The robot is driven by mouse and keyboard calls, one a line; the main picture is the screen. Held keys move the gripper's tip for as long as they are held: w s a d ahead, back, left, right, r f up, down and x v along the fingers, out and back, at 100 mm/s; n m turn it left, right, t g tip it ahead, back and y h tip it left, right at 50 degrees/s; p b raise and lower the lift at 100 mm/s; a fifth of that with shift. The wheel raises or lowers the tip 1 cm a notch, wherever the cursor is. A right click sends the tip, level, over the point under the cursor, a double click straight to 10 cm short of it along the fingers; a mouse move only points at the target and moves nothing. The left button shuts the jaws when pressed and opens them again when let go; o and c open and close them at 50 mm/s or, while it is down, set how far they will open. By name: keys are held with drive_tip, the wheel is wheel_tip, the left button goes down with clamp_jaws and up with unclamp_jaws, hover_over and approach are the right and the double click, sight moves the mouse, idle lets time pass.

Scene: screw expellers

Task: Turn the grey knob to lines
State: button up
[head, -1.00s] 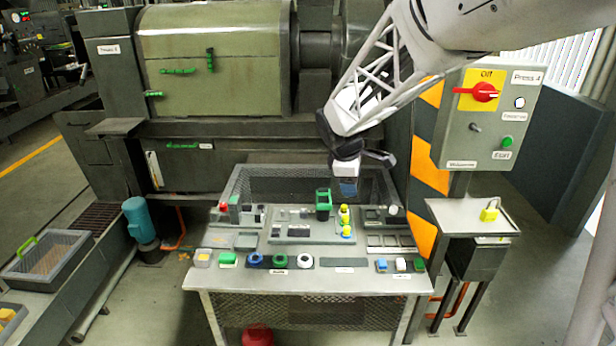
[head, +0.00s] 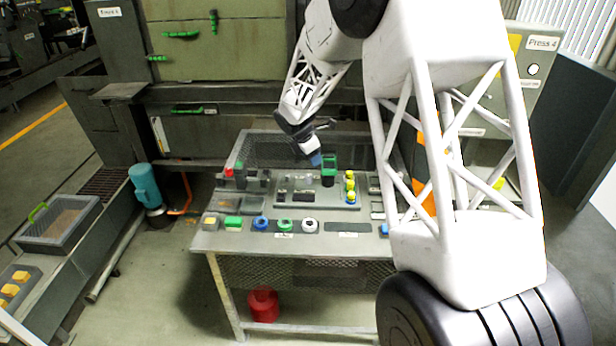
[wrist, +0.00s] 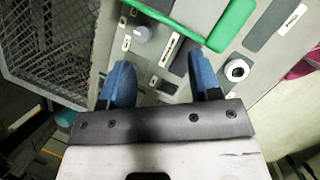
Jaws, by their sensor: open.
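A small light-grey knob (wrist: 142,33) stands on a grey panel (wrist: 183,14) in the wrist view, beyond my left finger. Pale labels lie beside it, but their print is too small to read, and I cannot tell which way the knob points. My gripper (wrist: 160,77) has its two blue fingers apart, with nothing between them. It also shows in the head view (head: 316,160), above the back of the bench, just left of a green-and-black holder (head: 329,171). The knob cannot be made out in the head view.
A green frame (wrist: 235,25) and a white ring-shaped part (wrist: 236,70) lie near my right finger. A wire mesh (wrist: 45,45) is at left. The bench front carries several coloured buttons and rings, such as a blue ring (head: 261,223). My arm covers the bench's right end.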

sight(309, 177)
drive_tip(key=w+a+f+n, duration=0.2)
drive_tip(key=w+a+f, duration=0.1)
drive_tip(key=f, duration=0.2)
drive_tip(key=shift+a+f, duration=0.15)
drive_tip(key=shift+f, duration=0.1)
drive_tip(key=shift+f, duration=0.1)
drive_tip(key=shift+x, duration=3.8)
drive_tip(key=shift+w, duration=0.1)
drive_tip(key=c, duration=0.9)
